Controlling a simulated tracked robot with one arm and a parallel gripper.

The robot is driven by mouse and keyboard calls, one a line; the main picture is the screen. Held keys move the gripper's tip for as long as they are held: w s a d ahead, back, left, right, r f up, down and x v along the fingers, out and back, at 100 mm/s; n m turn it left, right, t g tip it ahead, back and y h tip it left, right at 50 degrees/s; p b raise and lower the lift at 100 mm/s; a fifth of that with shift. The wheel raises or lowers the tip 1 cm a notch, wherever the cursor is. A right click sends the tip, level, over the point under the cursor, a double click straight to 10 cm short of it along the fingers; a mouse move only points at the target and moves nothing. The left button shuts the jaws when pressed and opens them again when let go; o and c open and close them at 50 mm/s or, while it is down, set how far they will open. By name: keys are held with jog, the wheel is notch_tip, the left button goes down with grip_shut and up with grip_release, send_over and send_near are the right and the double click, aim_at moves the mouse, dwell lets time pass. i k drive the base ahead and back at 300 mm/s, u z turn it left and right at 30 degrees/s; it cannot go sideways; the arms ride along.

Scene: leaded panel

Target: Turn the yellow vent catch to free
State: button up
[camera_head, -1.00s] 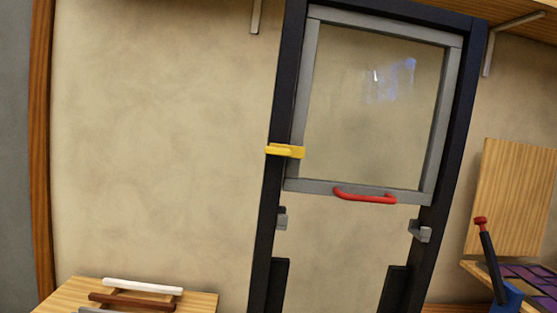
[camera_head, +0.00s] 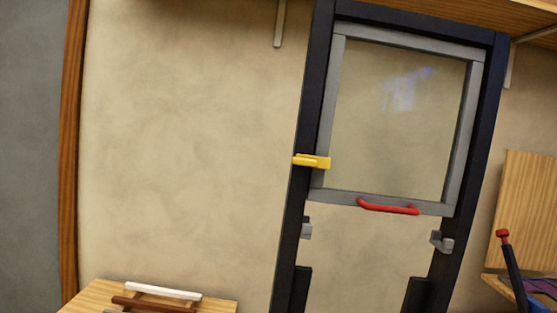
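The yellow vent catch (camera_head: 311,161) sits on the left upright of the dark frame (camera_head: 301,190). It lies roughly level and reaches right across the edge of the grey-framed glass sash (camera_head: 335,110). A red handle (camera_head: 388,206) is fixed to the sash's bottom rail. My gripper is not in view, so nothing shows whether it is open or shut. Nothing touches the catch.
A wooden table (camera_head: 90,300) at the lower left bears a white bar (camera_head: 162,290) and a brown bar (camera_head: 150,304). Grey brackets (camera_head: 442,242) stand below the sash. At the right are a red-tipped black lever (camera_head: 511,265) and a wooden board (camera_head: 530,205). A shelf (camera_head: 440,9) runs above.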

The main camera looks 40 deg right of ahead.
aim_at(302, 160)
jog(key=u, duration=0.2)
jog(key=i, duration=0.8)
jog(key=z, duration=0.85)
